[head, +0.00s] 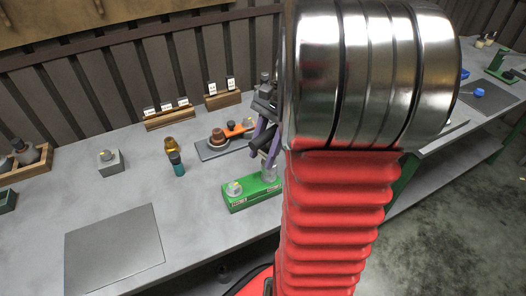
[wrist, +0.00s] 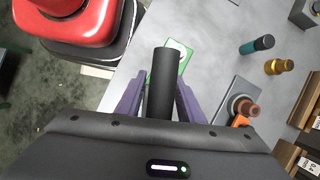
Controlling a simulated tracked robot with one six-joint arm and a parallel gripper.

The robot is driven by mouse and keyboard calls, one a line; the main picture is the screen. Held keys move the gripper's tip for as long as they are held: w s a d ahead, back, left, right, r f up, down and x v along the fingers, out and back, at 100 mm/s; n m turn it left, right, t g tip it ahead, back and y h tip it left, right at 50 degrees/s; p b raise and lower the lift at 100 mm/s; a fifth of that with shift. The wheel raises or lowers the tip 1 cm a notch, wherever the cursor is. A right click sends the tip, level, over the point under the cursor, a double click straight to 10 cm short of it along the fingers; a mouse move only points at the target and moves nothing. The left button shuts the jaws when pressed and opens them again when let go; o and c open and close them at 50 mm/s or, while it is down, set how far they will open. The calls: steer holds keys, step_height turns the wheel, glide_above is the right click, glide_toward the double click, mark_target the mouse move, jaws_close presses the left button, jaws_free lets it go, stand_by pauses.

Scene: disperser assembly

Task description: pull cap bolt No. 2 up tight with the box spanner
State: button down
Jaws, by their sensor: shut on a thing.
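My gripper (head: 264,138) has purple fingers and is shut on a black cylindrical handle, which I take to be the box spanner (wrist: 162,85). It is over the right part of a green block (head: 240,206) at the bench's front edge. The block has pale labels on its side and a pale round part (head: 234,188) on its left end. Another pale part (head: 269,171) shows below the fingers. The block also shows past the handle in the wrist view (wrist: 186,64). I cannot make out cap bolt No. 2 or whether the spanner sits on it.
A grey plate with a brown stepped part (head: 217,137) and an orange piece (head: 238,129) lies behind the block. A teal-and-black item (head: 177,164) and a brass piece (head: 171,144) stand left. Labelled wooden racks (head: 169,119) stand behind. A flat dark plate (head: 115,250) lies front left.

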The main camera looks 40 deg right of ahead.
mark_target(261, 155)
steer(key=shift+f, duration=1.6)
steer(key=shift+w+m+t, duration=0.2)
steer(key=shift+m+t, duration=0.2)
steer(key=shift+m, duration=0.65)
steer(key=shift+w+m+t, duration=0.2)
steer(key=shift+m+t, duration=0.2)
steer(key=shift+m, duration=0.65)
steer(key=shift+w+d+m+t+h, duration=0.1)
steer(key=shift+w+m+t+h, duration=0.15)
steer(key=shift+m, duration=0.55)
steer(key=shift+w+d+m+t+h, duration=0.15)
steer(key=shift+m+t, duration=0.2)
steer(key=shift+m, duration=0.45)
steer(key=shift+w+d+m+t+h, duration=0.1)
steer(key=shift+m+t+h, duration=0.35)
steer(key=shift+m, duration=1.45)
steer(key=shift+w+d+m+t+h, duration=0.15)
steer(key=shift+m+t+h, duration=0.15)
steer(key=shift+m, duration=0.5)
steer(key=shift+w+d+m+t+h, duration=0.15)
steer(key=shift+m+h, duration=0.2)
steer(key=shift+m, duration=0.45)
steer(key=shift+s+n, duration=0.1)
steer(key=shift+n, duration=0.2)
steer(key=shift+r, duration=0.15)
